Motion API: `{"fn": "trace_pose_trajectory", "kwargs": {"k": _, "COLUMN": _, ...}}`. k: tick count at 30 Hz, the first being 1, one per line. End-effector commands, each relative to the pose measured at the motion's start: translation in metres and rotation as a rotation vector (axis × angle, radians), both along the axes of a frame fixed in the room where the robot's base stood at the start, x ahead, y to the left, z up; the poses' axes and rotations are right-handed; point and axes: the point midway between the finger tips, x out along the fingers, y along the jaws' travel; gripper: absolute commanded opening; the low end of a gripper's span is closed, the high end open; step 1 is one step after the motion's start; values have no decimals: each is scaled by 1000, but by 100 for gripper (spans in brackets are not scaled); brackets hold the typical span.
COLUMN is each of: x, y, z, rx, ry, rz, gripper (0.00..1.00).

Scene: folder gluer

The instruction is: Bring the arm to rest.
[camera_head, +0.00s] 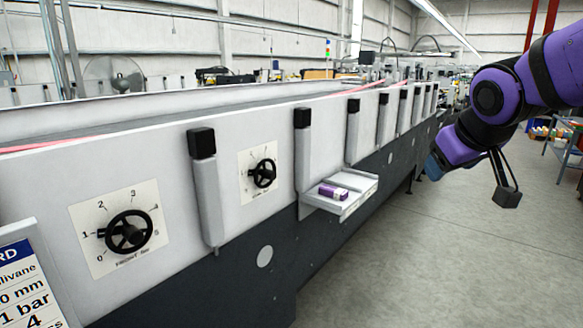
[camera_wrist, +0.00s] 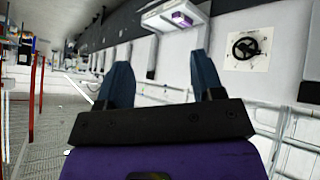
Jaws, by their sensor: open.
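My purple arm reaches in from the right in the head view, beside the machine and above the floor. My gripper (camera_wrist: 163,85) shows in the wrist view with its two blue fingers spread apart and nothing between them. In the head view my gripper (camera_head: 432,166) is seen partly from the side, low at the arm's end. It is clear of the machine's side shelf (camera_head: 348,208). A small purple and white box (camera_head: 333,191) lies on that shelf, and it also shows in the wrist view (camera_wrist: 181,18).
The long folder gluer (camera_head: 150,150) runs along the left, with a numbered handwheel dial (camera_head: 128,232) and a second handwheel (camera_head: 262,173). A sign (camera_head: 28,285) stands at lower left. A blue cart (camera_head: 562,145) is at the right. The floor (camera_head: 440,260) between is clear.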

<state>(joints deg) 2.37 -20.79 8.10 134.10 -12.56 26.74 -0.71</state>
Motion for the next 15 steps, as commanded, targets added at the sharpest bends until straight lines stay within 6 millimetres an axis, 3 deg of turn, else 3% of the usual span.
{"fn": "trace_pose_trajectory", "kwargs": {"k": 3, "x": -49, "y": -12, "z": 1, "rx": 44, "ry": 49, "rz": -72, "gripper": 61}}
{"fn": "trace_pose_trajectory", "kwargs": {"k": 9, "x": -124, "y": -24, "z": -9, "rx": 141, "ry": 146, "rz": -165, "gripper": 61}}
{"fn": "trace_pose_trajectory", "kwargs": {"k": 15, "x": -172, "y": -26, "z": -20, "rx": 218, "ry": 217, "rz": -208, "gripper": 61}}
